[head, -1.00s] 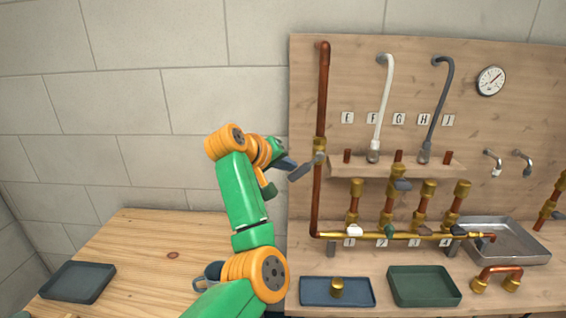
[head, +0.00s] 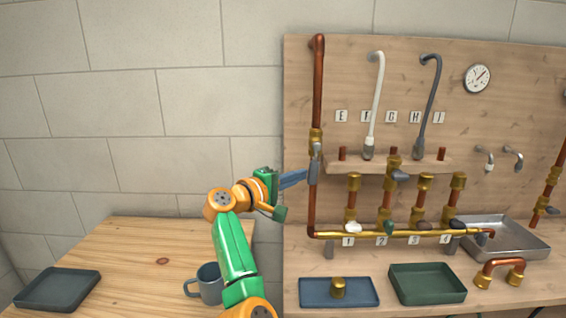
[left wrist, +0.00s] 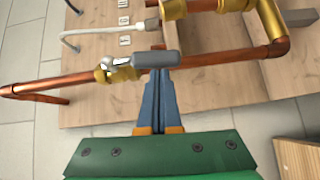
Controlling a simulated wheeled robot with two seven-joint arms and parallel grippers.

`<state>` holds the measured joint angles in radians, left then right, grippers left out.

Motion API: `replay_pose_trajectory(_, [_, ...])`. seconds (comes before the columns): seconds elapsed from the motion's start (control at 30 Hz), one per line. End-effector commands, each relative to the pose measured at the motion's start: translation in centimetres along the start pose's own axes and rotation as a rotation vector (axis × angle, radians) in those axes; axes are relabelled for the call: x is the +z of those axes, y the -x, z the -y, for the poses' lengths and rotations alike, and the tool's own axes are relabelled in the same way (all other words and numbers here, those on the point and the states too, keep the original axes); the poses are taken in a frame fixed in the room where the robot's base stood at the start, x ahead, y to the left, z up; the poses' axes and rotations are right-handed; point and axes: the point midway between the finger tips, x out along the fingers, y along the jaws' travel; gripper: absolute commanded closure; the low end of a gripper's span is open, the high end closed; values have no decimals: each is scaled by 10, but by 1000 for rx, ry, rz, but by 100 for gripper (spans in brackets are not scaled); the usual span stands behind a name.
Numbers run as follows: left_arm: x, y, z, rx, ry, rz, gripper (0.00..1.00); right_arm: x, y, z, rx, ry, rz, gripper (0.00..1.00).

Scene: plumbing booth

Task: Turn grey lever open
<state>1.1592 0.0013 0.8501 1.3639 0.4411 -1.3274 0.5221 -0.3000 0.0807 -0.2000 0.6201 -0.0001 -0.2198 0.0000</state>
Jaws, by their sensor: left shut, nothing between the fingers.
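The grey lever (head: 315,166) is on a brass valve (head: 316,138) on the tall copper pipe at the board's left. It hangs down along the pipe, in line with it. The left wrist view also shows the grey lever (left wrist: 157,58) lying along the pipe, beside the brass valve (left wrist: 118,73). My left gripper (head: 306,176) is shut and empty, with its blue fingers pointing right at the lever. In the left wrist view the fingertips (left wrist: 158,72) are right at the lever, seemingly touching it. My right gripper is in neither view.
A shelf (head: 410,163) holds a white hose (head: 378,100) and a dark hose (head: 430,105). Several valves stand above a brass manifold (head: 400,234). A blue tray (head: 310,290), a green tray (head: 425,283) and a metal sink (head: 510,240) are lower. A mug (head: 209,283) stands on the left table.

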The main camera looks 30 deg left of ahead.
Motion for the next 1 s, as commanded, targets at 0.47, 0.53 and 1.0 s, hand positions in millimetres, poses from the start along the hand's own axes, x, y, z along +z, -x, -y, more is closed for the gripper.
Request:
replay_pose_trajectory(0.47, [5,-5,4,66,67,2,100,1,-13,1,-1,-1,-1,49])
replay_pose_trajectory(0.53, [5,-5,4,67,67,2,100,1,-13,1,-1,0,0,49])
replay_pose_trajectory(1.0, [6,-7,3,65,66,3,100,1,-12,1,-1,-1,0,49])
